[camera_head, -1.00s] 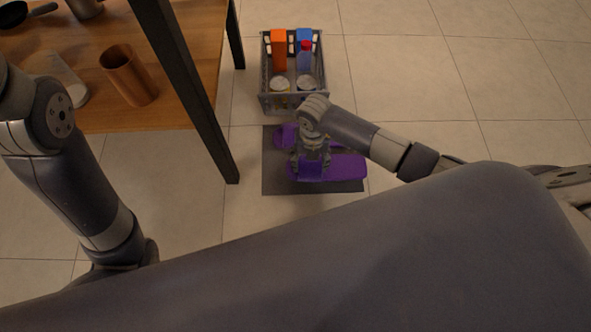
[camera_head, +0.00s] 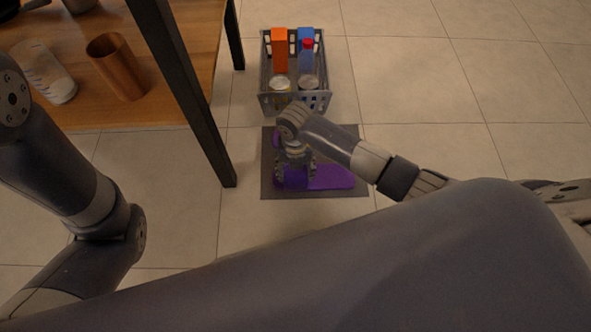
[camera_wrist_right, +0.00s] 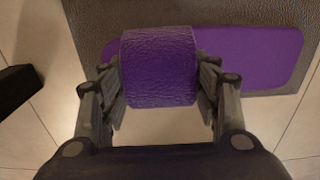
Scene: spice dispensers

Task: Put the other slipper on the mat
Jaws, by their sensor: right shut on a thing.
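A purple slipper (camera_head: 330,178) is over the grey mat (camera_head: 354,150), with its sole pointing right. My right gripper (camera_head: 295,176) is shut on its strap at the left end; in the right wrist view the gripper (camera_wrist_right: 161,90) has a finger on each side of the purple strap (camera_wrist_right: 158,65). The sole (camera_wrist_right: 250,58) extends right over the mat (camera_wrist_right: 95,20). I cannot tell whether it touches the mat. The other purple slipper (camera_head: 277,140) shows only as a small patch behind my right gripper; the rest is hidden. My left gripper is not in view.
A grey crate (camera_head: 265,88) with an orange carton (camera_head: 280,50), a blue bottle (camera_head: 307,62) and jars stands just behind the mat. A wooden table (camera_head: 165,110) with a dark leg (camera_head: 222,165) is left of the mat. The tiled floor to the right is clear.

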